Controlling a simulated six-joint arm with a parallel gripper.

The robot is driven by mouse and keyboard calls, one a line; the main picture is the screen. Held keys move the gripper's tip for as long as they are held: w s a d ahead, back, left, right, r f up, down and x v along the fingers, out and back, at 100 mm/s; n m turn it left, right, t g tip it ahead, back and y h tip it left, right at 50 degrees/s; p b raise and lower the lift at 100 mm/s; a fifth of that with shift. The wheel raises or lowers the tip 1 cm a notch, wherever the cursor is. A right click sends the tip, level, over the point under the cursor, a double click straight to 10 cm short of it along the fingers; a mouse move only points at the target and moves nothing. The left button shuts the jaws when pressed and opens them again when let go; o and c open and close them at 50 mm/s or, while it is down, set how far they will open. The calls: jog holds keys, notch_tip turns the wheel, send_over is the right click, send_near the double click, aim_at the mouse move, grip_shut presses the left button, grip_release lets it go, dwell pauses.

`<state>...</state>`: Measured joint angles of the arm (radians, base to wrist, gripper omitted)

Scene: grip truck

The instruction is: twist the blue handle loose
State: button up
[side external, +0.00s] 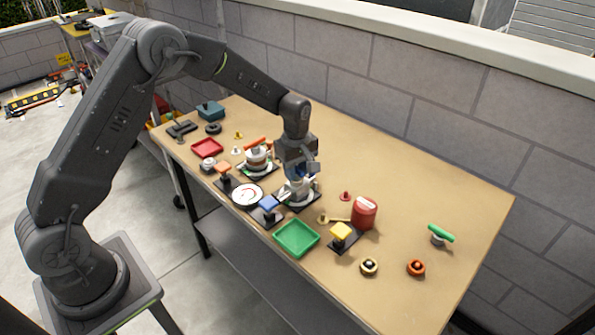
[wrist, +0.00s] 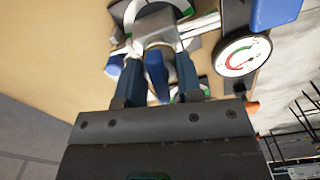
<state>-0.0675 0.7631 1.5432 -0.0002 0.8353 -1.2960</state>
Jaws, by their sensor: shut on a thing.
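My gripper (side external: 299,176) points down at a fixture with a pale round base near the middle of the table. In the wrist view, my two fingers (wrist: 159,60) stand on either side of the blue handle (wrist: 156,76) and are shut on it. The grey and white fixture (wrist: 152,22) shows beyond the fingertips. The contact itself is partly hidden, and in the side view my gripper covers most of the handle.
A dial gauge (wrist: 242,55) and a blue block (side external: 268,203) stand close by. A green tray (side external: 296,238), a yellow-topped block (side external: 341,231) and a red canister (side external: 365,212) are in front and to the right. The table's right part is mostly clear behind a green-handled piece (side external: 440,234).

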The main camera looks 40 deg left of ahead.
jog(key=n, duration=0.5)
jog(key=o, duration=0.6)
jog(key=shift+r, duration=3.7)
jog(key=shift+r, duration=0.1)
